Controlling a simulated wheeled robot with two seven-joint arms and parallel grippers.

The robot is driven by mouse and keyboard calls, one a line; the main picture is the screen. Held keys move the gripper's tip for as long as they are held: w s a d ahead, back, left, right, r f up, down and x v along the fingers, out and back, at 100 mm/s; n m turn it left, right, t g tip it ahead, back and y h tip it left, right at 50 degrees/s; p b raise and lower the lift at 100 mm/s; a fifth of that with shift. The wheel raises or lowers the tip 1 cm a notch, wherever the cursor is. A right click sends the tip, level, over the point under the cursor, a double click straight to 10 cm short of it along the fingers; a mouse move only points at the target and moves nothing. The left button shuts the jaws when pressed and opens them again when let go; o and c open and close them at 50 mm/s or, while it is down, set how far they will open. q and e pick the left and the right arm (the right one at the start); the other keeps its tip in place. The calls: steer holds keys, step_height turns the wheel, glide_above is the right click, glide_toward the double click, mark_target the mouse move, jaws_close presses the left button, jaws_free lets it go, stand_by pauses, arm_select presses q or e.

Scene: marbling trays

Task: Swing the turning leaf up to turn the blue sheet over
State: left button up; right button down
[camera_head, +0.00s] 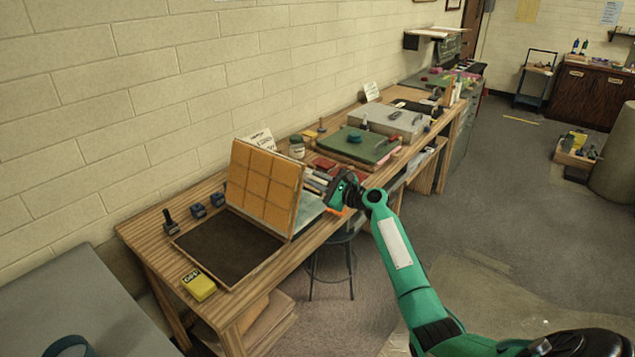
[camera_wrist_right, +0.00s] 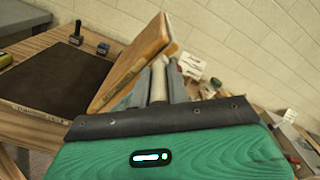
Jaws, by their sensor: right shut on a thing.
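The turning leaf (camera_head: 265,183), a wooden-framed board with an orange gridded face, stands steeply raised on the bench. It also shows edge-on in the right wrist view (camera_wrist_right: 140,62). On its left lies a dark flat bed (camera_head: 226,247), which also shows in the wrist view (camera_wrist_right: 50,72). My right gripper (camera_head: 338,191) is on the leaf's right side. In the wrist view its fingers (camera_wrist_right: 157,88) are shut on a pale rod-like handle (camera_wrist_right: 158,78) by the leaf. A pale grey-blue surface (camera_head: 309,210) shows partly behind the leaf; I cannot tell whether it is the blue sheet.
A yellow block (camera_head: 199,286) sits at the bench's front left corner. Small dark blue items (camera_head: 198,211) stand behind the dark bed. A green board (camera_head: 357,145) and a grey box (camera_head: 396,122) are farther along the bench. A stool (camera_head: 331,263) stands below its front edge.

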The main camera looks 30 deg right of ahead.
steer(key=c, duration=1.6)
jaws_free()
steer(key=shift+s+f, duration=0.1)
steer(key=b+v, duration=0.3)
steer(key=v, duration=1)
steer(key=shift+s+d, duration=0.1)
steer(key=shift+s, duration=0.2)
